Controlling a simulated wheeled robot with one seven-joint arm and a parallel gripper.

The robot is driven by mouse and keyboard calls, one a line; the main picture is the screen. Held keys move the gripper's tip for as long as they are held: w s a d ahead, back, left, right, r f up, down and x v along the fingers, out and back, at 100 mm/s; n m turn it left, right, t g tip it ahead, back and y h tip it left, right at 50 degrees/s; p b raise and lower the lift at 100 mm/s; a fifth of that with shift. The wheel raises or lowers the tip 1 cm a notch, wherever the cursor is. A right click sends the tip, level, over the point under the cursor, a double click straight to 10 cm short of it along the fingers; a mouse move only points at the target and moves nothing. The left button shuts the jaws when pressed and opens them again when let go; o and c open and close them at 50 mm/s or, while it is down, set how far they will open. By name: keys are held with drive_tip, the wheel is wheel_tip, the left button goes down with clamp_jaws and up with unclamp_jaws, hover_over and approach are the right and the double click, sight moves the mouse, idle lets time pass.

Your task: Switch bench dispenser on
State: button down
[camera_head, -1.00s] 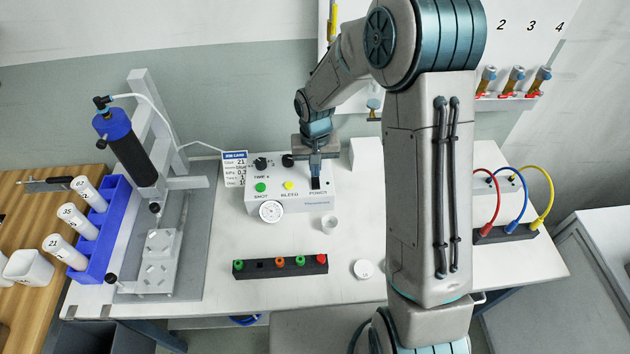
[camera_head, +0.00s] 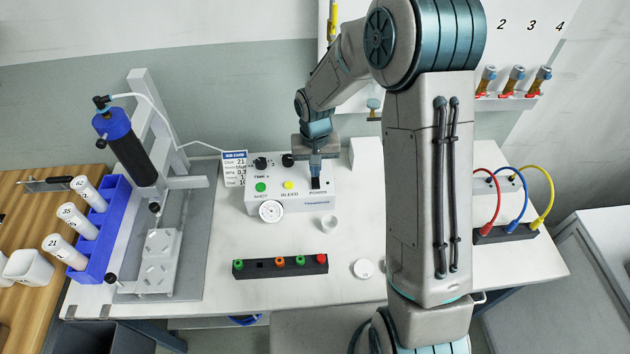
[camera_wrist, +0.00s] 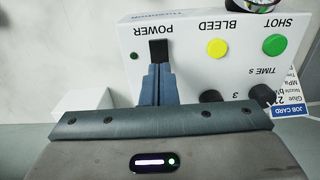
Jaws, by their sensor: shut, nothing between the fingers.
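The bench dispenser (camera_head: 290,201) is a white box on the bench with a green SHOT button (camera_head: 260,187), a yellow BLEED button (camera_head: 289,185), black knobs and a round gauge at its front. Its black POWER switch (camera_wrist: 158,49) shows upside down in the wrist view, with a small dark green lamp (camera_wrist: 134,56) beside it. My gripper (camera_wrist: 158,68) is shut and empty, its fingertips at the edge of the POWER switch. Whether they touch is hard to tell. In the head view, my gripper (camera_head: 315,175) comes down onto the panel's right side and partly covers the switch.
A job card (camera_head: 235,168) stands at the dispenser's left. A syringe stand (camera_head: 150,200) is further left. A small white cup (camera_head: 329,224), a black strip with coloured caps (camera_head: 280,267) and a round white lid (camera_head: 363,268) lie in front.

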drive_tip(key=shift+f+b, duration=0.7)
drive_tip(key=shift+f, duration=0.2)
drive_tip(key=shift+r, duration=0.2)
drive_tip(key=shift+r+p, duration=2.25)
drive_tip(key=shift+r, duration=1.1)
drive_tip(key=s+d+r+t, duration=0.2)
drive_tip(key=s+d+r, duration=0.4)
drive_tip(key=s+r, duration=0.45)
drive_tip(key=s+d+r, duration=0.2)
drive_tip(key=s+r, duration=0.1)
drive_tip(key=s, duration=0.3)
drive_tip(key=s+d+r+t, duration=0.1)
drive_tip(key=s+d+r, duration=0.1)
drive_tip(key=s+r, duration=0.2)
drive_tip(key=shift+s+d, duration=0.15)
drive_tip(key=shift+s, duration=0.7)
